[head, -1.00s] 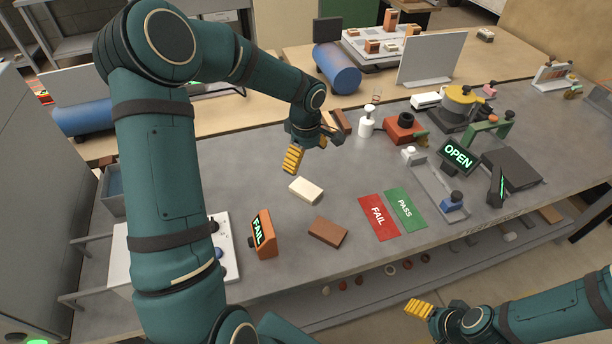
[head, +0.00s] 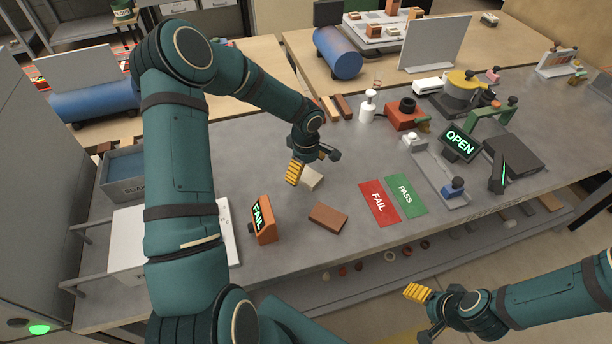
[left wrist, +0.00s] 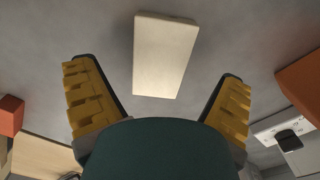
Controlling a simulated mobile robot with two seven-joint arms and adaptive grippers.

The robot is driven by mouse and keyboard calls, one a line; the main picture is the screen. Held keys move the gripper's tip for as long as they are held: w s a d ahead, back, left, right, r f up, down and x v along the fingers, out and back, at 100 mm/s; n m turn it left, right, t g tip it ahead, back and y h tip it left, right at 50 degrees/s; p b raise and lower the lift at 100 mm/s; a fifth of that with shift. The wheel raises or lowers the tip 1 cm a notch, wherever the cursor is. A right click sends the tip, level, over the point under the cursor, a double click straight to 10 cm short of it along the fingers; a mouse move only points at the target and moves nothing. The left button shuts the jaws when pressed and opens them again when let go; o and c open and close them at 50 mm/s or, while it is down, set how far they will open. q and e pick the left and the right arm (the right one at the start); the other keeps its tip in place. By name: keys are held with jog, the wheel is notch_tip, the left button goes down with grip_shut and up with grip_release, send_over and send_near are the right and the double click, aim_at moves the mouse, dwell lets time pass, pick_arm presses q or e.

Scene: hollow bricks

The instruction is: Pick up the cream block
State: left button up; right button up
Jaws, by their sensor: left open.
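The cream block (head: 312,179) lies flat on the grey bench, partly hidden by my left gripper in the head view. In the left wrist view the cream block (left wrist: 165,55) shows whole, just beyond the fingertips and roughly between their lines. My left gripper (head: 312,168) is open and empty, above the block; its two yellow-padded fingers stand wide apart in the left wrist view (left wrist: 160,100). I see no contact with the block. My right gripper (head: 420,314) is open and empty, low at the right, off the bench's front edge.
A brown brick (head: 327,217) lies in front of the cream block. An orange FAIL display (head: 263,221) stands to its left. Red FAIL (head: 379,203) and green PASS (head: 406,194) mats lie to the right. Bare bench surrounds the block.

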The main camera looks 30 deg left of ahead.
pick_arm(q)
jog(key=shift+f, duration=1.35)
jog(key=c, duration=1.4)
jog(key=shift+r, duration=0.15)
